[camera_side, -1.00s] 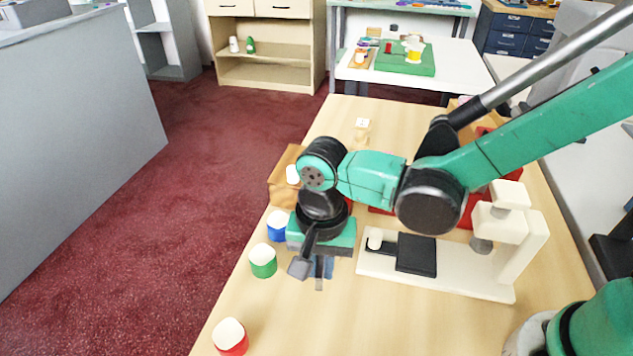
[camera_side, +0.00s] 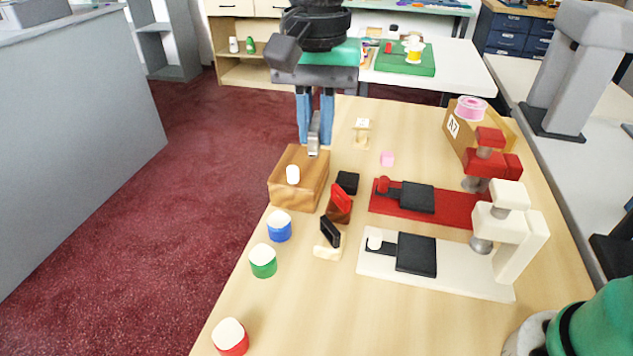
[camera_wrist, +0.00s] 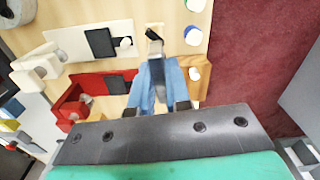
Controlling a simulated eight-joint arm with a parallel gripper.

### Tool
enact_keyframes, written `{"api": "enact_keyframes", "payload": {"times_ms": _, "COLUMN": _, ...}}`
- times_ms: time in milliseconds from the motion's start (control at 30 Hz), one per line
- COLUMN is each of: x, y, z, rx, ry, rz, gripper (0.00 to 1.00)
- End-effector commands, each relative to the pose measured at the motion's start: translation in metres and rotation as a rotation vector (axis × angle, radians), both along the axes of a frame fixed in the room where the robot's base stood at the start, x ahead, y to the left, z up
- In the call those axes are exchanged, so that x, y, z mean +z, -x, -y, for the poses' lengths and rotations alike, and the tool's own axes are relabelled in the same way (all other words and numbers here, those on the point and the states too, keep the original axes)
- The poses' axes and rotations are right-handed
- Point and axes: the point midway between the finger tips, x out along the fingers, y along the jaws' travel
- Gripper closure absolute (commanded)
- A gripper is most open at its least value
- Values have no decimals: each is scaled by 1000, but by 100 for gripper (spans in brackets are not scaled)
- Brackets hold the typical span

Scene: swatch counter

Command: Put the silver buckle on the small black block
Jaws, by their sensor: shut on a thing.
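My gripper (camera_side: 315,128) is up in the air at the upper middle of the side view, its blue fingers pointing down. It is shut on the silver buckle (camera_side: 314,143), a narrow grey piece hanging between the fingertips. In the wrist view the buckle (camera_wrist: 157,62) shows between the blue fingers, partly hidden. The small black block (camera_side: 347,182) sits on the table, right of the wooden block and below and right of the buckle in the side view. The buckle is apart from it. I cannot make out the black block in the wrist view.
A wooden block (camera_side: 312,183) with a white peg stands left of the black block. A red piece (camera_side: 341,198) and a black piece on a cream base (camera_side: 329,235) stand in front. Red (camera_side: 455,207) and white (camera_side: 460,277) presses are right. Colored jars line the left edge.

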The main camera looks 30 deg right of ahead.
Motion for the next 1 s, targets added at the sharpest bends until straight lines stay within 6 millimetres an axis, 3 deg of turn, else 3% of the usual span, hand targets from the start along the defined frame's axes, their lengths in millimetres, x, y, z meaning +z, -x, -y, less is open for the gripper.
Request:
{"api": "enact_keyframes", "payload": {"times_ms": 33, "x": 5, "y": -20, "z": 12, "rx": -22, "ry": 0, "rz": 0, "gripper": 100}}
{"api": "enact_keyframes", "payload": {"times_ms": 200, "x": 15, "y": -74, "z": 61, "rx": -62, "ry": 0, "rz": 0, "gripper": 100}}
{"api": "enact_keyframes", "payload": {"times_ms": 333, "x": 17, "y": -100, "z": 99, "rx": -85, "ry": 0, "rz": 0, "gripper": 100}}
{"api": "enact_keyframes", "payload": {"times_ms": 500, "x": 16, "y": -115, "z": 130, "rx": -100, "ry": 0, "rz": 0, "gripper": 100}}
{"api": "enact_keyframes", "payload": {"times_ms": 767, "x": -11, "y": -117, "z": 137, "rx": -101, "ry": 0, "rz": 0, "gripper": 100}}
{"api": "enact_keyframes", "payload": {"times_ms": 1000, "x": -67, "y": -117, "z": 136, "rx": -101, "ry": 0, "rz": 0, "gripper": 100}}
